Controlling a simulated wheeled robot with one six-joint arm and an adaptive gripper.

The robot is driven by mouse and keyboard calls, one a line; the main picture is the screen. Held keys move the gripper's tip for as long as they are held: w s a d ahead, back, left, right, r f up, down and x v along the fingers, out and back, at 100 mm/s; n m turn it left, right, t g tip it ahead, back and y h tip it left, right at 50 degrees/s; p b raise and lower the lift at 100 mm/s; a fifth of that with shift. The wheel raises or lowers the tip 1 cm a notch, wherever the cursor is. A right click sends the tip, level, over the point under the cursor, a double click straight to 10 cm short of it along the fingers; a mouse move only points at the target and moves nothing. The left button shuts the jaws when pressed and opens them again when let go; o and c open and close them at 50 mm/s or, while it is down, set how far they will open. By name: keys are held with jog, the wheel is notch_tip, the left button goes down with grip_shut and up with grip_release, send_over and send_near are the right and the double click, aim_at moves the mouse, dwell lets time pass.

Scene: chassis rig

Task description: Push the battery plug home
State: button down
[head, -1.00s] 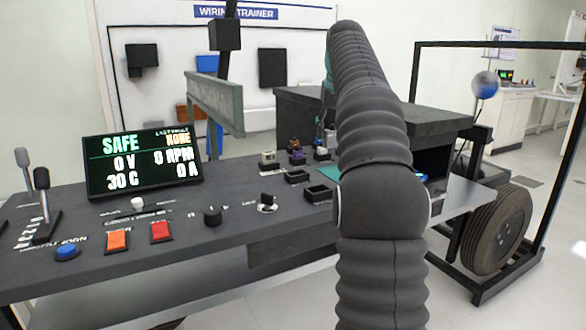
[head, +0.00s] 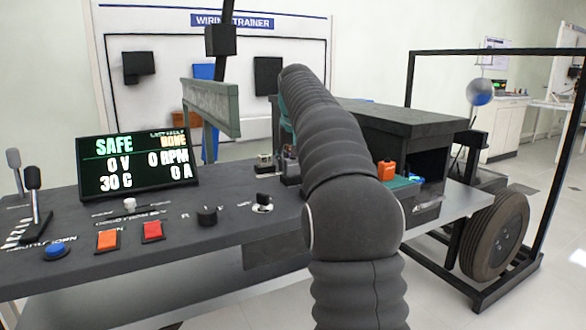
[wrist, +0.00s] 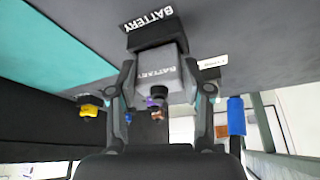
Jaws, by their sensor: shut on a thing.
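The battery plug (wrist: 160,75) is a grey block marked BATTERY in the wrist view. My gripper (wrist: 161,85) has one finger on each side of the plug and is shut on it. The battery socket (wrist: 165,38) is a dark block directly beyond the plug, with a white BATTERY label (wrist: 148,19) beside it. The plug lines up with the socket and meets its edge in the picture; I cannot tell how deep it sits. In the head view, my arm hides the gripper, plug and socket.
The console screen (head: 138,163) reads SAFE, 0 V. An orange part (head: 386,171) sits right of my arm, near the dark box (head: 405,122). A grey-green beam (head: 210,106) stands left of my arm. A yellow connector (wrist: 88,109) and blue cylinder (wrist: 236,115) flank my fingers.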

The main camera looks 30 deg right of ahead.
jog(key=shift+f, duration=0.7)
jog(key=c, duration=0.6)
grip_release()
jog(key=shift+w+f, duration=0.1)
jog(key=shift+c, duration=0.2)
jog(key=shift+o, duration=0.8)
jog(key=shift+r, duration=0.2)
